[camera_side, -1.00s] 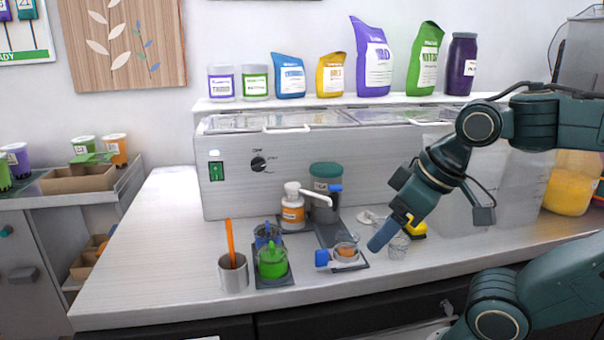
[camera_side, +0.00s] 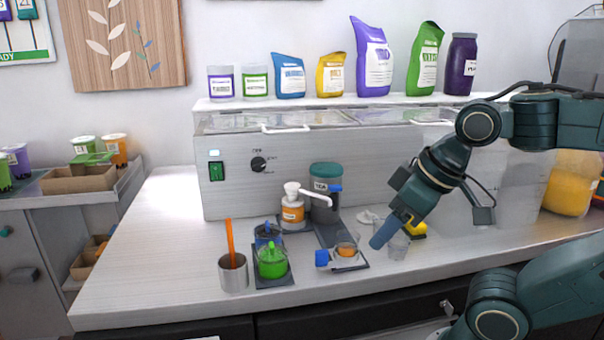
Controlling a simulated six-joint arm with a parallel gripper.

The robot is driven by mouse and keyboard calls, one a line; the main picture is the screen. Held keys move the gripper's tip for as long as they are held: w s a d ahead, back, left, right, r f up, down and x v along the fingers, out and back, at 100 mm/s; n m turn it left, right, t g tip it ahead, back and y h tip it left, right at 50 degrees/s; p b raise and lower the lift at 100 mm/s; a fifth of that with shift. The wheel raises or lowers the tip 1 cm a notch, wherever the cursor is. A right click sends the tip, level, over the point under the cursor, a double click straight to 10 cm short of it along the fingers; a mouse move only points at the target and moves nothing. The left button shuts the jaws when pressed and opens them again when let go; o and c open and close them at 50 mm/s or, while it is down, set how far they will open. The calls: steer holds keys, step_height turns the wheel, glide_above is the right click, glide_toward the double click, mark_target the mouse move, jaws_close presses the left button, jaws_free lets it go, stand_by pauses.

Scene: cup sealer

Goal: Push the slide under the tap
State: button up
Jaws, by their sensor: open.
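The slide (camera_side: 353,264) is a dark plate on a dark track, at the front middle of the counter. A small glass cup (camera_side: 347,250) with orange contents stands on it, and a blue knob (camera_side: 322,258) is at its left. Behind it stands a grey canister with a teal lid (camera_side: 326,170); its blue tap (camera_side: 335,188) shows at the right side. My gripper (camera_side: 383,235) is open, tilted down with a blue fingertip just right of the slide's cup. A clear cup (camera_side: 397,246) is beside the fingertip, partly hidden. I cannot tell if they touch.
An orange pump bottle (camera_side: 292,214) stands left of the canister. Left of the slide are a green pot (camera_side: 272,262), a blue pot (camera_side: 267,235) and a metal cup (camera_side: 233,274) with an orange stick. The left counter is clear.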

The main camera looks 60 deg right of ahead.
steer(key=shift+w, duration=0.1)
steer(key=c, duration=0.4)
steer(key=shift+o, duration=0.2)
steer(key=n+g, duration=0.6)
steer(key=n, duration=0.3)
glide_above(322, 250)
steer(key=shift+f, duration=0.1)
step_height(322, 250, down, 14)
steer(key=shift+r, duration=0.15)
steer(key=shift+c, duration=0.4)
jaws_close()
